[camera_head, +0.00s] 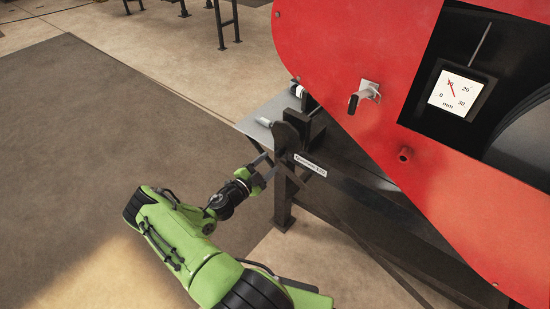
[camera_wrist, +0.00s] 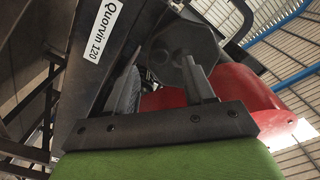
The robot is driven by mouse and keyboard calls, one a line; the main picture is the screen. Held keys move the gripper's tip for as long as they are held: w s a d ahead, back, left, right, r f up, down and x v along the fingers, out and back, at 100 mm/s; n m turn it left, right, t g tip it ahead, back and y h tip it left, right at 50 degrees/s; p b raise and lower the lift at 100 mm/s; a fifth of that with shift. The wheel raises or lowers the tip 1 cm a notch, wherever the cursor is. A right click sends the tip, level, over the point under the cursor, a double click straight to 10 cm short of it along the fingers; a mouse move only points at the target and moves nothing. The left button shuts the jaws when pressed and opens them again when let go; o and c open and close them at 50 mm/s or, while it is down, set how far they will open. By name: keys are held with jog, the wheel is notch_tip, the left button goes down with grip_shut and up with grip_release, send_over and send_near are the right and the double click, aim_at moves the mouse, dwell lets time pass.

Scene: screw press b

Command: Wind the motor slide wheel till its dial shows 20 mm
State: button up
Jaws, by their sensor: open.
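The dial (camera_head: 455,95) is a white square gauge in a black frame beside the red guard, marked 0 to 30 mm. Its red needle points close to 10. A dark rounded part with a light handle (camera_head: 265,122), seen nearly edge-on, looks like the motor slide wheel (camera_head: 287,137). In the wrist view a dark rounded shape (camera_wrist: 185,45), probably the wheel, lies beyond the fingers. My gripper (camera_head: 264,167) is open and empty, just below and left of the wheel; its fingers also show in the wrist view (camera_wrist: 163,78). I cannot tell whether they touch anything.
A labelled dark beam (camera_head: 345,185) and a leg stand close beside my gripper. A grey plate (camera_head: 252,122) lies behind. The floor at left is clear.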

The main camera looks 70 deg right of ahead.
aim_at(277, 156)
jog(key=x, duration=0.5)
jog(key=shift+s+b, duration=0.1)
jog(key=shift+b, duration=0.2)
jog(key=shift+c, duration=0.3)
grip_shut()
